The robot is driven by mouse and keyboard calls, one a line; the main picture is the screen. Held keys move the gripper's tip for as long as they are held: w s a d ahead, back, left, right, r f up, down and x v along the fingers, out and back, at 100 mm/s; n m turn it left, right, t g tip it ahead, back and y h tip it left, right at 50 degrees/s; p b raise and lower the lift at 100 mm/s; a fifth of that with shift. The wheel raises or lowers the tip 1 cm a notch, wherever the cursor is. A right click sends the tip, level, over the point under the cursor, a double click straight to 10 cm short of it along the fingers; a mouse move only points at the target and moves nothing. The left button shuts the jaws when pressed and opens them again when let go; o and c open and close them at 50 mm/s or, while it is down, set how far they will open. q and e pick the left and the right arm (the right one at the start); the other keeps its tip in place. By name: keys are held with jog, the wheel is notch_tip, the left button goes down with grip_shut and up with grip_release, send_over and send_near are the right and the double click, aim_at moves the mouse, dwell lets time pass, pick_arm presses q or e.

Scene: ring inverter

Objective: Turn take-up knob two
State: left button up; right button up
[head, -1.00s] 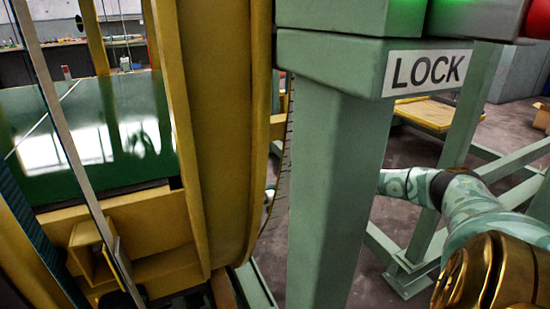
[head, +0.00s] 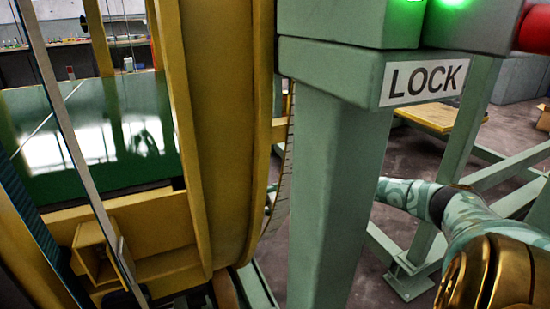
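No take-up knob can be made out in the head view. The big yellow ring (head: 222,130) of the inverter stands upright left of the middle. A green post (head: 335,190) with a white LOCK sign (head: 423,80) stands right of it, close in front. My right arm comes in at the lower right, with a patterned sleeve and a gold joint, and passes behind the post. Its gripper is hidden, probably behind the post or the ring. My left gripper and arm are not in view.
Above the sign are a green-lit box (head: 350,22) and a red button (head: 535,28). Green frame beams (head: 505,165) cross the floor at the right. A yellow pallet-like board (head: 440,115) lies behind, and a cardboard box (head: 543,118) is at the far right edge.

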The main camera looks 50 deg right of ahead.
jog(key=n, duration=0.2)
jog(key=shift+n, duration=0.4)
jog(key=n, duration=0.3)
jog(key=shift+f+n+b, duration=0.1)
jog(key=shift+n+b, duration=0.2)
jog(key=shift+b, duration=0.05)
jog(key=shift+n, duration=0.9)
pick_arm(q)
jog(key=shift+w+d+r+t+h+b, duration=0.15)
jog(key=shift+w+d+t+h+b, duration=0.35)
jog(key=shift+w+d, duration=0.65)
pick_arm(e)
jog(key=shift+n, duration=1.8)
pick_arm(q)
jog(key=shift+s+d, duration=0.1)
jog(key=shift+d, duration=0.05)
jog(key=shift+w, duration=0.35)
pick_arm(e)
jog(key=o, duration=1)
